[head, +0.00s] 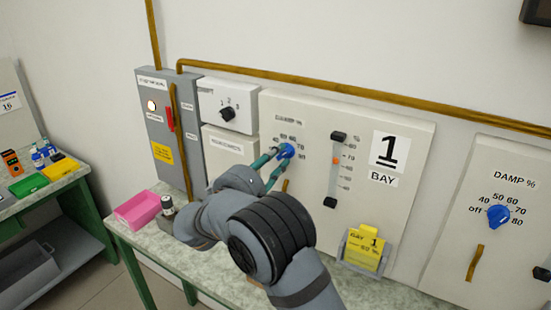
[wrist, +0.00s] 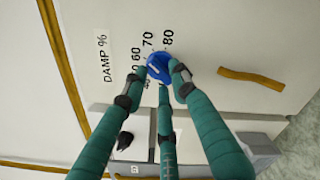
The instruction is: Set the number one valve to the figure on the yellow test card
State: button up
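The number one valve is a blue knob (head: 286,151) under a DAMP % label on the panel marked 1 BAY (head: 389,150). It also shows in the wrist view (wrist: 157,66), with 60, 70 and 80 printed around it. I cannot tell its exact setting. My gripper (head: 274,163) is at the knob; its teal fingers (wrist: 155,88) spread around it. The right fingertip overlaps the knob's edge, while the left one looks a little apart. The yellow test card (head: 364,249) stands in a grey holder below the panel and reads BAY 1 with a small figure that looks like 60 %.
A vertical gauge (head: 335,170) with an orange marker is right of the knob. A second DAMP panel with another blue knob (head: 498,216) is at the right. A grey switch box (head: 168,120) with a red lever stands left.

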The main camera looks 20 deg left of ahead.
jog(key=c, duration=0.6)
grip_shut()
jog(key=shift+f+m+b, duration=0.2)
jog(key=shift+m+b, duration=0.1)
jog(key=shift+b, duration=0.65)
jog(key=shift+f+m+b, duration=0.1)
jog(key=shift+m+b, duration=0.2)
jog(key=shift+b, duration=0.3)
jog(key=m+b, duration=0.2)
jog(key=b, duration=0.2)
jog(key=shift+f+b, duration=0.1)
jog(key=shift+b, duration=0.25)
jog(key=m+b, duration=0.1)
jog(key=b, duration=0.1)
jog(key=m+b, duration=0.3)
jog(key=b, duration=0.1)
jog(key=shift+s+r+m, duration=0.1)
jog(key=shift+r+m, duration=0.15)
jog(key=shift+m, duration=0.15)
jog(key=m+b, duration=0.1)
jog(key=b, duration=0.1)
jog(key=m+b, duration=0.2)
jog(key=shift+d+r, duration=0.1)
jog(key=shift+r, duration=0.25)
jog(key=shift+m, duration=0.4)
